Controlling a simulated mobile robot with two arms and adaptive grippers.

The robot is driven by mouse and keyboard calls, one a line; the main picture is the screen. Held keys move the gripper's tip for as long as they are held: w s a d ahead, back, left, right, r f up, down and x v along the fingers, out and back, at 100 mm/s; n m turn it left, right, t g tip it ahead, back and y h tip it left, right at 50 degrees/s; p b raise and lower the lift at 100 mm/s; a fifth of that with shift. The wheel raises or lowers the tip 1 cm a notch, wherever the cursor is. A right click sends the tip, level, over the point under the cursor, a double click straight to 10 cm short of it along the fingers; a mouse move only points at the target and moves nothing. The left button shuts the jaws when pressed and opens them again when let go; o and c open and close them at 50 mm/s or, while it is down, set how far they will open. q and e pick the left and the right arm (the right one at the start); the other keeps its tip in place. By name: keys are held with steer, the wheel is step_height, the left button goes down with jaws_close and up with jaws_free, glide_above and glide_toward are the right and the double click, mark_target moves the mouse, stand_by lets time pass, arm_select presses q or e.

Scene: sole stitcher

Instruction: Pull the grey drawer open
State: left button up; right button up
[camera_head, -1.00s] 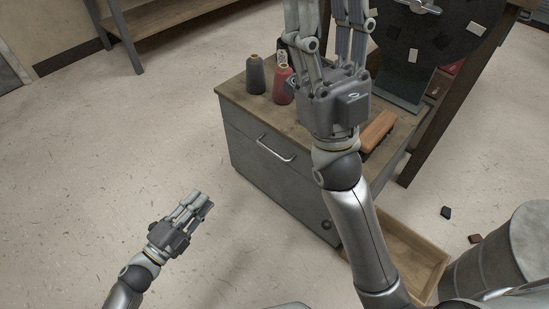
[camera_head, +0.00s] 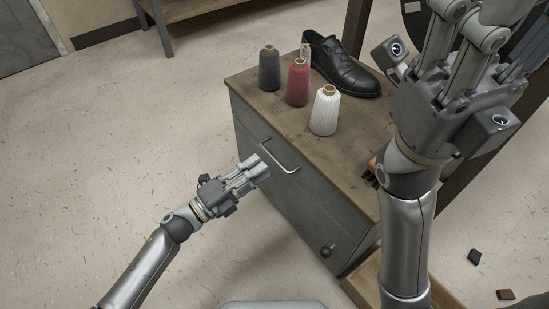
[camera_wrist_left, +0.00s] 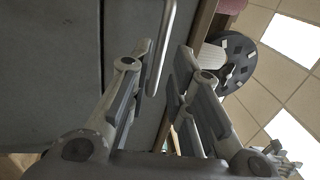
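The grey drawer (camera_head: 262,140) is in the upper front of a wooden-topped cabinet, and its front looks flush. Its metal bar handle (camera_head: 281,158) also shows in the left wrist view (camera_wrist_left: 161,45). My left gripper (camera_head: 262,170) is just in front of the handle in the head view. In the left wrist view its fingers (camera_wrist_left: 164,58) are apart, with the handle bar showing between their tips; I cannot tell whether they touch it. My right gripper (camera_head: 475,15) is raised over the cabinet's right side, its fingertips cut off by the frame.
On the cabinet top (camera_head: 300,125) stand a dark spool (camera_head: 269,69), a red spool (camera_head: 297,83), a white spool (camera_head: 325,111) and a black shoe (camera_head: 343,68). A round knob (camera_head: 327,251) is low on the cabinet front. The floor left of the cabinet is clear.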

mark_target(273, 156)
arm_select(q)
steer(key=b+x, duration=0.1)
steer(key=x, duration=0.4)
steer(key=shift+w+d, duration=0.2)
steer(key=shift+d, duration=0.05)
jaws_close()
